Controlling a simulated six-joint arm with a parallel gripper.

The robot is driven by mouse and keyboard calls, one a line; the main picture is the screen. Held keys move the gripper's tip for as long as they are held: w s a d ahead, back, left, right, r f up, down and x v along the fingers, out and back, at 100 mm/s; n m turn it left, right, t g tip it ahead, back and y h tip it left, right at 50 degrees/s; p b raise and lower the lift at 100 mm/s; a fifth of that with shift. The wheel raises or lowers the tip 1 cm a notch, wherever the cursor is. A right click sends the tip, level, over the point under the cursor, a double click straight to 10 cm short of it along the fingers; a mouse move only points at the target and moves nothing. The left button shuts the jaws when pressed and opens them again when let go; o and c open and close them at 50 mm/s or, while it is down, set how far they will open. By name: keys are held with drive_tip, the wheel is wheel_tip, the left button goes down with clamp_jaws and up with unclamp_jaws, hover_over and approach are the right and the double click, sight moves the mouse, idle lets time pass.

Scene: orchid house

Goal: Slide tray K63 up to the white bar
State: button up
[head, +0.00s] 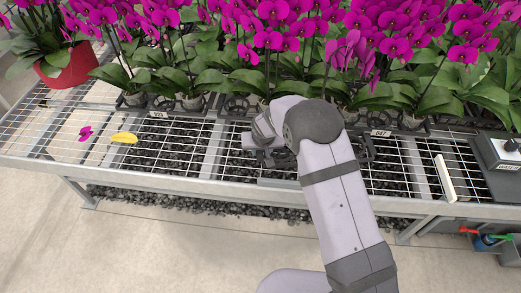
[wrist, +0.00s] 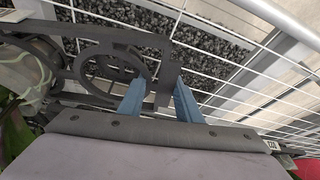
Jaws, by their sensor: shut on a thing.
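My gripper (wrist: 158,92) has its two blue fingers closed on an upright part of a black plastic tray (wrist: 118,38) with ring-shaped pot holders. A clear pot with roots sits in that tray at the left of the wrist view. In the head view my arm hides the fingertips and much of the tray's front. Tags show on tray fronts, one left of my arm (head: 158,114) and one right of it (head: 381,133); I cannot read either surely as K63. The white bar (head: 445,178) lies across the mesh bench at the right, apart from my gripper.
Magenta orchids crowd the back of the bench (head: 190,186). A red pot (head: 70,66) stands at the far left. A yellow leaf (head: 124,138) and a fallen petal (head: 85,132) lie on the mesh. A grey box (head: 498,150) stands right of the bar.

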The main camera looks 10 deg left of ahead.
sight(284, 157)
drive_tip(key=d+p, duration=0.1)
drive_tip(key=d, duration=0.1)
drive_tip(key=d+p, duration=0.1)
drive_tip(key=d, duration=0.2)
drive_tip(key=d+p, duration=0.2)
drive_tip(key=d, duration=0.1)
drive_tip(key=shift+s+d+r, duration=0.15)
drive_tip(key=shift+s+d, duration=0.05)
drive_tip(key=shift+s, duration=0.15)
drive_tip(key=d+p, duration=0.3)
drive_tip(key=p, duration=0.1)
drive_tip(key=shift+s+d+r, duration=0.1)
drive_tip(key=shift+s+d, duration=0.05)
drive_tip(key=d+p, duration=0.1)
drive_tip(key=p, duration=0.3)
drive_tip(key=shift+d, duration=0.1)
drive_tip(key=d+p, duration=0.1)
drive_tip(key=p, duration=0.3)
drive_tip(key=shift+s+d+p, duration=0.1)
drive_tip(key=shift+d+p, duration=0.15)
drive_tip(key=shift+p, duration=0.05)
drive_tip(key=d+p, duration=0.3)
drive_tip(key=shift+s+d, duration=0.1)
drive_tip(key=shift+s+d+f+p, duration=0.15)
drive_tip(key=shift+d+p, duration=0.15)
drive_tip(key=shift+d, duration=1.1)
drive_tip(key=shift+s+d+f+p, duration=0.1)
drive_tip(key=shift+d+p, duration=0.2)
drive_tip(key=shift+d, duration=1.05)
